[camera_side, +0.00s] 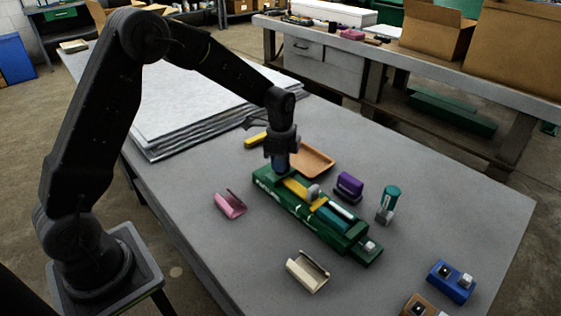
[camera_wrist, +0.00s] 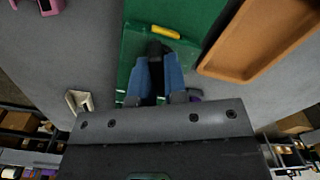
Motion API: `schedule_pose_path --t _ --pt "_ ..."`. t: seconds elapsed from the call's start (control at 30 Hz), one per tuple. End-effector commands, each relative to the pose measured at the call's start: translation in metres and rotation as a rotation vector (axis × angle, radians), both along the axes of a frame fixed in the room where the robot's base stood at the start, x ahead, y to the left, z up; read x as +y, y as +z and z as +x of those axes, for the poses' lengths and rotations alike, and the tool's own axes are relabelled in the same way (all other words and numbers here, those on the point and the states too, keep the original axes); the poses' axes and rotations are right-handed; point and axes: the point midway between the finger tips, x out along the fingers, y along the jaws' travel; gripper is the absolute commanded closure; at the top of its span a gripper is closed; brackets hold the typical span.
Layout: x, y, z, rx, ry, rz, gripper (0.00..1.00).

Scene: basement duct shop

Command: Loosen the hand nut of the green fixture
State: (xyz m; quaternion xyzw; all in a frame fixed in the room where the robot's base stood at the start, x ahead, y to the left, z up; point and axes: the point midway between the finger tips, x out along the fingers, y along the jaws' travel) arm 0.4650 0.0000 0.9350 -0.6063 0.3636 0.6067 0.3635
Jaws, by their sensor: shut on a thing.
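The green fixture (camera_side: 268,181) lies on the grey bench as a long block with a yellow strip (camera_side: 297,187) and a teal-and-white piece along its top. It fills the upper middle of the wrist view (camera_wrist: 195,18). My gripper (camera_side: 281,168) points down over the fixture's far left end. In the wrist view its blue fingers (camera_wrist: 157,75) are shut on a dark part, which I take for the hand nut (camera_wrist: 155,48). The fingers hide most of the nut, so its turn cannot be seen.
An orange-brown tray (camera_side: 318,156) lies close behind the fixture. Purple (camera_side: 349,185) and teal (camera_side: 390,196) pieces stand to its right. Pink (camera_side: 230,205) and cream (camera_side: 307,272) channels lie in front. A sheet stack (camera_side: 205,95) is behind my arm. The front left bench is clear.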

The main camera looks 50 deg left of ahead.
Motion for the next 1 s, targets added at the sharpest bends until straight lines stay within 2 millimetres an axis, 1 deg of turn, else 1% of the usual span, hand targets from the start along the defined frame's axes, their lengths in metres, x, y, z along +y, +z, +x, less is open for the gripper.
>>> schedule_pose_path --t 0.7,1.0 --pt "-0.0005 0.0006 0.0005 -0.002 0.679 -0.001 1.00" --pt "-0.0005 0.0007 0.0006 -0.002 0.916 -0.001 1.00"
